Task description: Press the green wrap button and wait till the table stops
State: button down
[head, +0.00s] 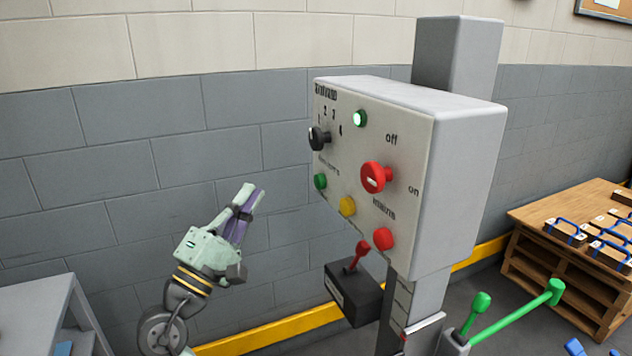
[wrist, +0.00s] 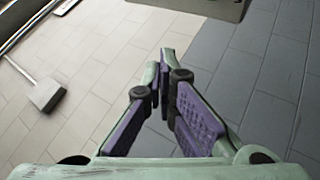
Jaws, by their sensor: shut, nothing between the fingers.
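A grey control box (head: 455,190) stands on a post in the head view. On its face, a green button (head: 320,181) sits at the lower left, with a yellow button (head: 347,206) and a red button (head: 383,239) to its lower right. A lit green lamp (head: 360,119) is near the top. My gripper (head: 250,194) is shut and empty, to the left of the panel and pointing up and to the right, apart from the buttons. In the wrist view my gripper (wrist: 165,72) shows its fingertips close together. The turning table cannot be made out.
A black selector knob (head: 318,138) and a red switch (head: 376,177) also stick out of the panel. Below is a dark box with a red lever (head: 357,255). A grey shelf (head: 50,308) is at the left.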

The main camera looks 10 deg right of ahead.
aim_at(320, 181)
jog(key=w+d+p, duration=0.1)
jog(key=w+d, duration=0.1)
jog(key=d, duration=0.6)
jog(key=shift+w+p, duration=0.3)
jog(key=shift+d, duration=0.1)
dwell(1.0)
jog(key=shift+w+d, duration=0.15)
jog(key=shift+d, duration=0.2)
